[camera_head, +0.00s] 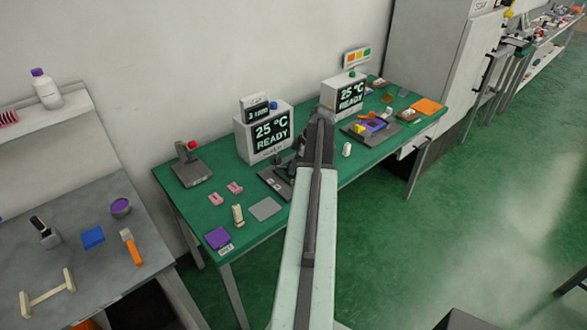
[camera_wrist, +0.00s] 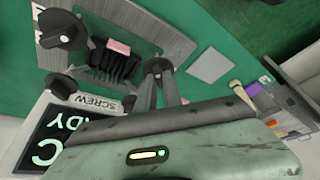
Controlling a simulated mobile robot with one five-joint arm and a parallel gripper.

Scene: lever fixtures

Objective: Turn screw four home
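In the wrist view a grey base plate (camera_wrist: 178,45) carries a black knob (camera_wrist: 62,28) on a round foot and a black ribbed holder (camera_wrist: 112,66) with a pink piece (camera_wrist: 119,47) in it. A second black knob (camera_wrist: 61,86) is on the white station labelled SCREW (camera_wrist: 93,103). My gripper (camera_wrist: 158,72) shows as two dark fingers with a round black knob-like part at their tips, beside the holder. I cannot tell whether they grip it. I cannot tell which part is screw four. In the head view the station (camera_head: 264,132) reads 25 °C READY; my arm hides the gripper.
A grey square sheet (camera_head: 265,208), pink pieces (camera_head: 235,187), a cream tool (camera_head: 238,215) and a purple block (camera_head: 218,238) lie left of my arm on the green table. A second READY station (camera_head: 345,97) and a red-knobbed lever (camera_head: 190,165) flank the first.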

